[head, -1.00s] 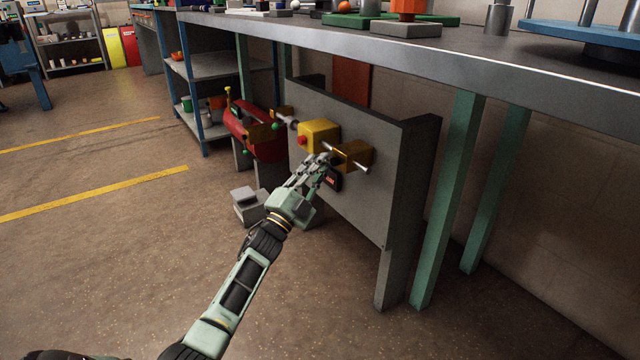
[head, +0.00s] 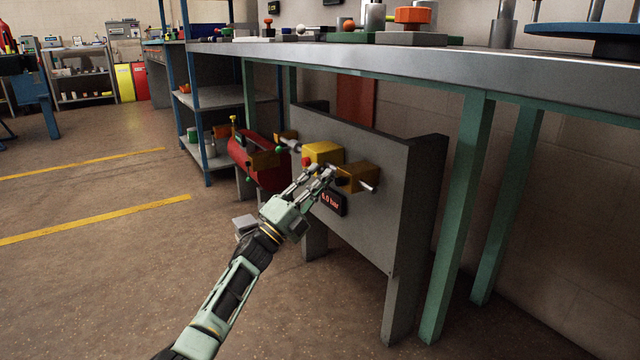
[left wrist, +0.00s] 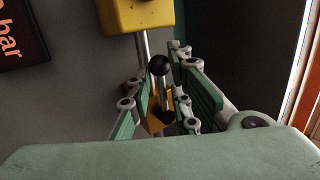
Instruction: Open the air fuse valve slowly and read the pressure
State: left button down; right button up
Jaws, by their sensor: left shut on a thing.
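A gold valve block (head: 358,178) sits on a grey upright panel (head: 385,215), on a silver pipe right of a yellow box (head: 322,152) with a red button. My left gripper (head: 327,174) reaches the block's left side and is shut on the valve's lever. In the left wrist view, a black ball knob (left wrist: 159,65) shows between the green-padded fingers (left wrist: 160,95), with the gold body partly hidden behind. A dark display (head: 331,201) below the block shows red text that looks like "6.0 bar"; its first digit is unclear. My right gripper is out of view.
A red tank (head: 258,165) with small gold fittings stands left of the panel. A workbench (head: 450,58) with green legs overhangs the panel. The floor at left is open.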

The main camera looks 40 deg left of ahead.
pick_arm(q)
jog(key=shift+s+r, duration=0.1)
jog(key=shift+r, duration=0.1)
jog(key=c, duration=1.8)
grip_release()
jog(key=v, duration=1.2)
